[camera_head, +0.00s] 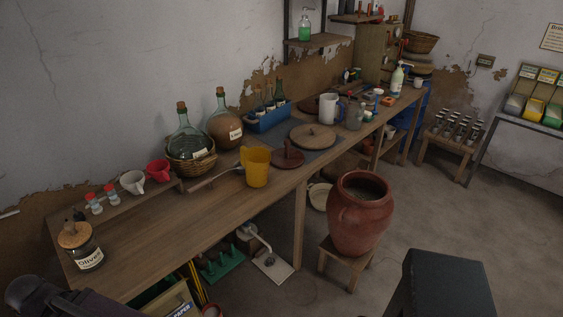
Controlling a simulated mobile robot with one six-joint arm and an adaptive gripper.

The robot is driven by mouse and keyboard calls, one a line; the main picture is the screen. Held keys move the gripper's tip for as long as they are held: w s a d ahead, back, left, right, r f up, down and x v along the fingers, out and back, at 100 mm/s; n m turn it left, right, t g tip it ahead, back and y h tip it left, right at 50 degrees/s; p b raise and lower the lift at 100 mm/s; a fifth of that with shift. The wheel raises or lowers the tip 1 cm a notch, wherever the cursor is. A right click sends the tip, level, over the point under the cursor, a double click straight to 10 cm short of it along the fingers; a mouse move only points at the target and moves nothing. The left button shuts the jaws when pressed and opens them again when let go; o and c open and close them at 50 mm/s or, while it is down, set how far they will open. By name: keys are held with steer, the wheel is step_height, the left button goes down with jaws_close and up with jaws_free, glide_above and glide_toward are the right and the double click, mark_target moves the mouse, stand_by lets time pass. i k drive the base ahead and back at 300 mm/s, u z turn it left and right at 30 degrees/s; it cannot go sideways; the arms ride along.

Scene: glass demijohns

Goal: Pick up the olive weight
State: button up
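No object in view is labelled as an olive weight. A reddish-brown disc with an upright knob (288,157) lies on the workbench (215,215), just behind the yellow jug, and may be it. A larger pale brown round lid with a small knob (313,137) lies behind it on a dark mat. A glass jar labelled "Olives" (86,256) with a wooden lid stands at the near left end of the bench. A dark part of my arm shows at the lower left corner. My gripper's fingers are not visible.
A yellow jug (257,168) stands in front of the disc, with a long-handled ladle (208,180) beside it. Demijohns (187,134) (223,127) stand behind. A large red urn (361,216) sits on a stool before the bench. The near left benchtop is mostly clear.

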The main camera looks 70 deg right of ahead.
mark_target(286, 157)
steer(key=u, duration=0.05)
steer(key=k, duration=1.75)
steer(key=z, duration=4.7)
steer(key=i, duration=0.1)
steer(key=u, duration=2.75)
steer(key=i, duration=0.55)
steer(key=z, duration=0.05)
